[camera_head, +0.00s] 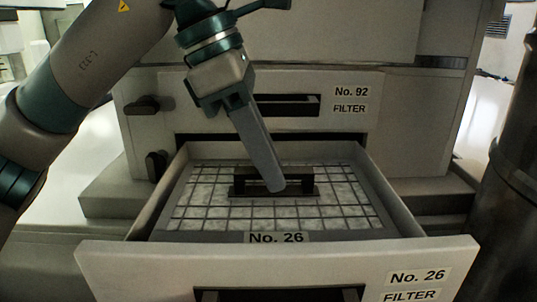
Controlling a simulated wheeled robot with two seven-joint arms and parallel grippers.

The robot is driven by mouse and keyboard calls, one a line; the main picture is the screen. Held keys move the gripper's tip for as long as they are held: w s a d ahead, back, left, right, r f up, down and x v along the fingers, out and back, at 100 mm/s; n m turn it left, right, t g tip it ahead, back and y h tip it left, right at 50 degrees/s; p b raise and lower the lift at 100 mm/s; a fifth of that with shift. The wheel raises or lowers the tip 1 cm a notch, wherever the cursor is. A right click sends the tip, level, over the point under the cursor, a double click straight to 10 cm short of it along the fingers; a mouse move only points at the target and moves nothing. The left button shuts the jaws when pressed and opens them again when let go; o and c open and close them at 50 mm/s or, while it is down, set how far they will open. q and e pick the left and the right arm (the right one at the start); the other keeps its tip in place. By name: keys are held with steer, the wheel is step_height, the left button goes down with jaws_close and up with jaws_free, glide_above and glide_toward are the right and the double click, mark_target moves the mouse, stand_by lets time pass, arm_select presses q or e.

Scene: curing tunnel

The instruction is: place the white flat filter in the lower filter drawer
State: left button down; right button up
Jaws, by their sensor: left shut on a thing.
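The white flat filter (210,200) has a grey frame, a dark grid over its face and a "No. 26" label on its near edge. It lies level between the walls of the pulled-out lower filter drawer (120,262), whose front also reads "No. 26 FILTER". I cannot tell whether it touches the drawer floor. A dark raised handle (305,183) stands at the filter's middle. My left gripper (275,184) reaches down from above and is shut on this handle. The fingers hide part of the handle. My right gripper is not in view.
The upper drawer (215,116), marked "No. 92 FILTER", is closed just behind my left gripper. Two dark knobs (150,104) stick out left of the drawers. The lower drawer's side walls (390,195) stand close around the filter.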

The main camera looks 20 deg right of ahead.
arm_select(q)
steer(key=shift+f+b, duration=0.55)
steer(key=shift+f, duration=0.15)
stand_by(0.5)
steer(key=c, duration=1.6)
jaws_free()
steer(key=shift+o, duration=0.2)
steer(key=shift+r, duration=0.1)
steer(key=shift+w+a+r, duration=0.1)
steer(key=shift+a+r, duration=0.1)
steer(key=shift+r, duration=0.3)
steer(key=b+v, duration=0.3)
steer(key=v, duration=1.3)
steer(key=shift+r, duration=0.1)
